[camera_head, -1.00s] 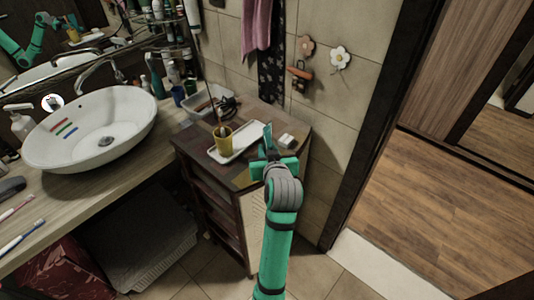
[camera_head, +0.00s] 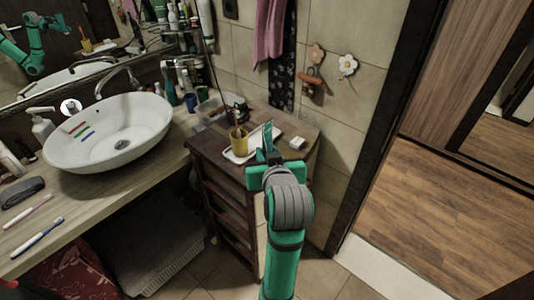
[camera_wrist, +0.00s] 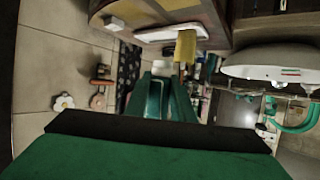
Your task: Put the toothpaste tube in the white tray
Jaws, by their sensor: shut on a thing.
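The white tray (camera_head: 233,157) lies on top of the dark wooden cabinet, and a yellow cup (camera_head: 239,147) stands at its front left part. In the wrist view the tray (camera_wrist: 160,36) shows near the top, with the cup (camera_wrist: 186,46) beside it. My gripper (camera_head: 266,143) is over the cabinet's front right part, close to the tray's right end in the picture. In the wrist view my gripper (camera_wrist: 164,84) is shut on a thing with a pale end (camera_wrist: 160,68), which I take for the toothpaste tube. Most of it is hidden by the green fingers.
A small white box (camera_head: 297,143) lies on the cabinet right of the tray. A container with dark items (camera_head: 210,110) stands behind it. The basin (camera_head: 108,140) is on the counter at left. Flower hooks (camera_head: 347,64) are on the wall. The floor at right is clear.

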